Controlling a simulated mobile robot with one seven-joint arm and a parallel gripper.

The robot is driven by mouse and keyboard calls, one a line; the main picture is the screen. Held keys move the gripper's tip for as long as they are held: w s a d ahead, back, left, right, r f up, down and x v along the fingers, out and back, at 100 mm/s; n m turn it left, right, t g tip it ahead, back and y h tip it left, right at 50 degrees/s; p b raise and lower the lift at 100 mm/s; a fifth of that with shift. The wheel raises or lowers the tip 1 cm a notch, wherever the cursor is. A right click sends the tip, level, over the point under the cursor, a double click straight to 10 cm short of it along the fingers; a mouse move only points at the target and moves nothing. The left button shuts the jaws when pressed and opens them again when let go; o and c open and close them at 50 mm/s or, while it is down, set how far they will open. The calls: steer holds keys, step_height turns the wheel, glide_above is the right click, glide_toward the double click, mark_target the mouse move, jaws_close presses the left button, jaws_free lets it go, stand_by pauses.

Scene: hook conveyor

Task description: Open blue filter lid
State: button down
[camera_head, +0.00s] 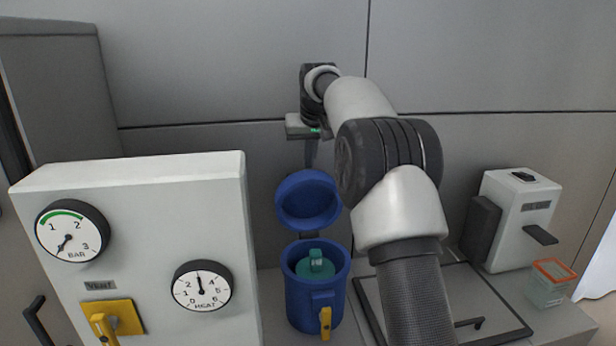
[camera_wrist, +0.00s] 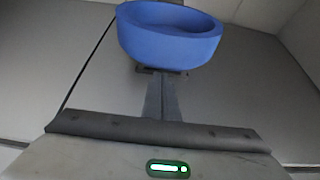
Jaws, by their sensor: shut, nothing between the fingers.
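The blue filter (camera_head: 301,300) stands on the counter with its blue lid (camera_head: 308,203) swung up and tilted back above the rear of the rim. A teal-green insert with a knob (camera_head: 316,264) shows inside the open filter. A yellow latch (camera_head: 325,322) hangs on the filter's front. My gripper (camera_head: 311,155) is shut and empty, above and behind the raised lid. In the wrist view the lid (camera_wrist: 168,40) fills the top middle, just beyond my gripper's fingertips (camera_wrist: 162,75). I cannot tell whether they touch.
A white panel (camera_head: 130,200) with two gauges and a yellow valve handle (camera_head: 104,326) stands at the left. A grey-white machine (camera_head: 517,222) and a clear orange-rimmed container (camera_head: 549,284) stand at the right. A black frame (camera_head: 497,300) lies on the counter. The wall is close behind.

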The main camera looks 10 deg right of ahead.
mark_target(310, 171)
steer(key=shift+s+f+t+b, duration=0.15)
steer(key=shift+s+t+b, duration=0.45)
steer(key=shift+b, duration=1.2)
steer(key=shift+s+f+t+b, duration=0.2)
steer(key=shift+s+b, duration=0.8)
steer(key=shift+b, duration=0.8)
steer(key=shift+s+r+b, duration=0.25)
steer(key=shift+b, duration=0.05)
steer(key=shift+r, duration=0.2)
